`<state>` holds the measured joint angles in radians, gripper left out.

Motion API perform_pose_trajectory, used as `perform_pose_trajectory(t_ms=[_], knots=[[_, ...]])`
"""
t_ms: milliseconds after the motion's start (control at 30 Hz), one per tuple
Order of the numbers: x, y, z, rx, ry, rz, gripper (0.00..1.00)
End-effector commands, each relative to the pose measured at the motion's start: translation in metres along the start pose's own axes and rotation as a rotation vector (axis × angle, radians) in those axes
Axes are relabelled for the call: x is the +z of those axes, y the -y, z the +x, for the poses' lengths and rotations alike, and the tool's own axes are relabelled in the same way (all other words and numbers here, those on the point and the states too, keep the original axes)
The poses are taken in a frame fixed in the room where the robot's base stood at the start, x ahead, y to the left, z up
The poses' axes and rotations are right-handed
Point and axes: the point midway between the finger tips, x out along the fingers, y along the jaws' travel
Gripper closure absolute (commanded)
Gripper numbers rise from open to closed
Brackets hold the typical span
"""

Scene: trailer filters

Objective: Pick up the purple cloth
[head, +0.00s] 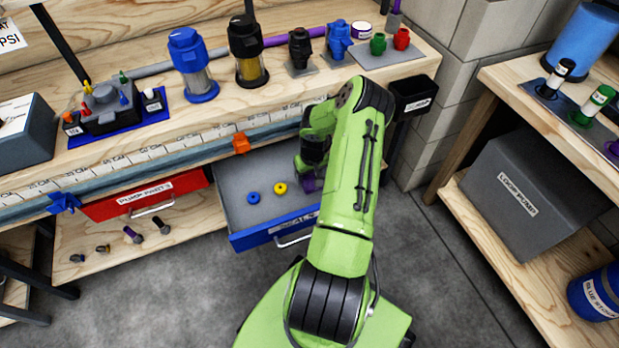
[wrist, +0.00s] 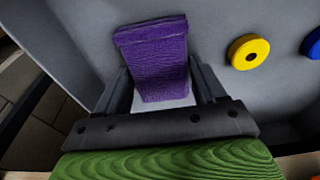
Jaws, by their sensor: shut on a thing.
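The purple cloth (wrist: 155,55) is a folded, block-like piece with a ribbed surface. In the wrist view it stands between the two fingers of my gripper (wrist: 162,90), which are shut on it. In the head view a small part of the cloth (head: 308,181) shows under the end of my arm, inside the open blue drawer (head: 262,238). The arm hides most of the cloth and the fingers there. I cannot tell whether the cloth touches the drawer floor.
A blue ring (head: 253,198) and a yellow ring (head: 280,188) lie on the grey drawer floor, left of my gripper. The workbench edge (head: 200,143) with an orange clamp (head: 241,143) is above the drawer. A black bin (head: 413,97) hangs at the right.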

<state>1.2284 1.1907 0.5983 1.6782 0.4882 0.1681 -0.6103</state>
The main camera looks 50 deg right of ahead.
Motion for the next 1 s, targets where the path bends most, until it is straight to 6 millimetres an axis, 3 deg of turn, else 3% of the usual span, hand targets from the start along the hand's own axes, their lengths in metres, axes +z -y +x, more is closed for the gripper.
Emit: perform_pose_trajectory(t_ms=[267, 367, 600, 700, 1000], knots=[[-0.001, 0.0, -0.002, 0.0, -0.001, 0.0, 0.6], [-0.003, 0.0, -0.016, 0.002, -0.003, -0.002, 0.6], [-0.013, -0.001, -0.077, 0.004, -0.004, -0.001, 0.6], [-0.014, 0.0, -0.093, 0.002, -0.002, 0.0, 0.6], [-0.015, 0.0, -0.099, -0.001, 0.001, 0.001, 0.6]])
